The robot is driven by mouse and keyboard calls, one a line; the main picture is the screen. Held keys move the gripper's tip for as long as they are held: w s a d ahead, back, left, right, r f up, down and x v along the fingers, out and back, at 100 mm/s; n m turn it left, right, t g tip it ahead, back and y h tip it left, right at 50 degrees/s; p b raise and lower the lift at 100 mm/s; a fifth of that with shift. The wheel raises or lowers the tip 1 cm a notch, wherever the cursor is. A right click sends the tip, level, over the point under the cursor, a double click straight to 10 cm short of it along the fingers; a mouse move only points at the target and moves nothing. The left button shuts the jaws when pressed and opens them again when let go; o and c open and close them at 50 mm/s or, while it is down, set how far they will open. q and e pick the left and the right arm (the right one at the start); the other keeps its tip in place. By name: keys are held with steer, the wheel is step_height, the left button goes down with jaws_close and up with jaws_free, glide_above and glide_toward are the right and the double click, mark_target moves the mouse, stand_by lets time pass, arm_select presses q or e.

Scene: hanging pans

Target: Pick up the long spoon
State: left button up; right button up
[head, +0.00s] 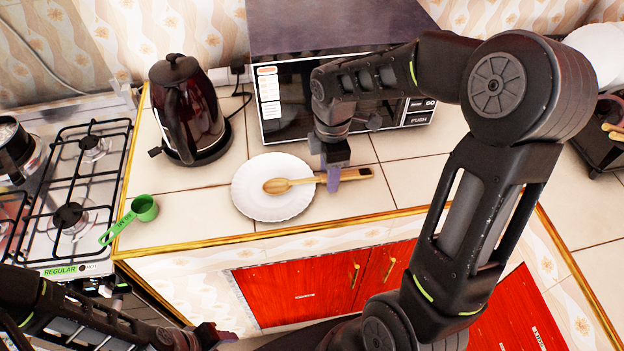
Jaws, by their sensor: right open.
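The long wooden spoon (300,182) lies with its bowl on a white scalloped plate (272,207) and its handle reaching right past the rim. My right gripper (333,180) points down at the handle, just right of the plate. It is open, and its fingers hide a short stretch of the handle. The handle's end shows to the right of the fingers. I cannot tell whether the fingers touch the handle. My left gripper (212,338) is low at the bottom edge, in front of the counter and away from the spoon. Its jaws are not clear.
A microwave (284,103) stands behind the plate, close to my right arm. A dark kettle (186,110) is at the back left. A green measuring cup (145,208) lies left of the plate, near the gas stove (70,170). Tiles right of the spoon are clear.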

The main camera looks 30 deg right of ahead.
steer(key=shift+c, duration=0.6)
jaws_close()
steer(key=shift+r, duration=0.15)
step_height(320, 180, up, 10)
steer(key=shift+b, duration=0.4)
steer(key=shift+f, duration=0.2)
